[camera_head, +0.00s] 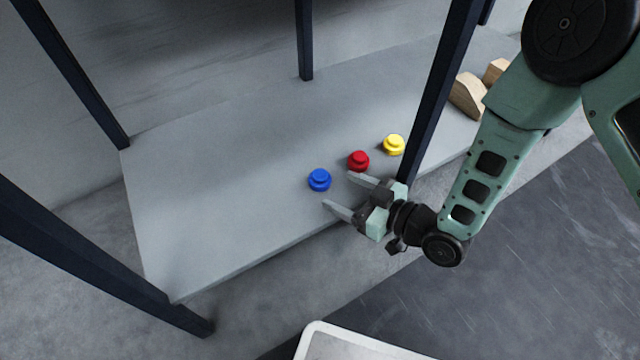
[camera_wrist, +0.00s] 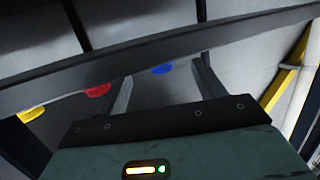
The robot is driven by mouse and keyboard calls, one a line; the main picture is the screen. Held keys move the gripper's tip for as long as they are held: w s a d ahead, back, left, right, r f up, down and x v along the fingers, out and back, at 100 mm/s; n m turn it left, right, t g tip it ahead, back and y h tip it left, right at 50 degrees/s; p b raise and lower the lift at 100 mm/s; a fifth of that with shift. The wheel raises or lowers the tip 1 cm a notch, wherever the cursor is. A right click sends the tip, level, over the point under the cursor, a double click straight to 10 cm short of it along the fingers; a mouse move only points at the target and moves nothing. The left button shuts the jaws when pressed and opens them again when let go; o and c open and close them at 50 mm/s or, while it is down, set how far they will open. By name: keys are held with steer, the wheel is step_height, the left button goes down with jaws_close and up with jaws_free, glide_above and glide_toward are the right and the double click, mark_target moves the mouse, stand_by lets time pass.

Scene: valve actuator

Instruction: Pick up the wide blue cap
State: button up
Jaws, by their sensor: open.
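The wide blue cap (camera_head: 319,181) sits on the grey shelf (camera_head: 220,200), leftmost of three caps in the head view. It has a wide base with a smaller round top. In the wrist view the blue cap (camera_wrist: 162,69) shows between the two fingers, partly cut off by a dark band. My gripper (camera_head: 341,190) is open and empty at the shelf's front edge, with its fingers pointing left toward the blue cap and apart from it.
A red cap (camera_head: 358,160) and a yellow cap (camera_head: 393,144) stand in a row to the right of the blue one. A dark post (camera_head: 437,95) rises close to my gripper. Wooden blocks (camera_head: 467,95) lie farther right. The shelf's left part is clear.

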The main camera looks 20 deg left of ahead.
mark_target(329, 184)
steer(key=b+x, duration=0.4)
steer(key=x, duration=0.1)
steer(key=shift+w+a, duration=0.1)
steer(key=shift+a, duration=0.15)
steer(key=c, duration=1.1)
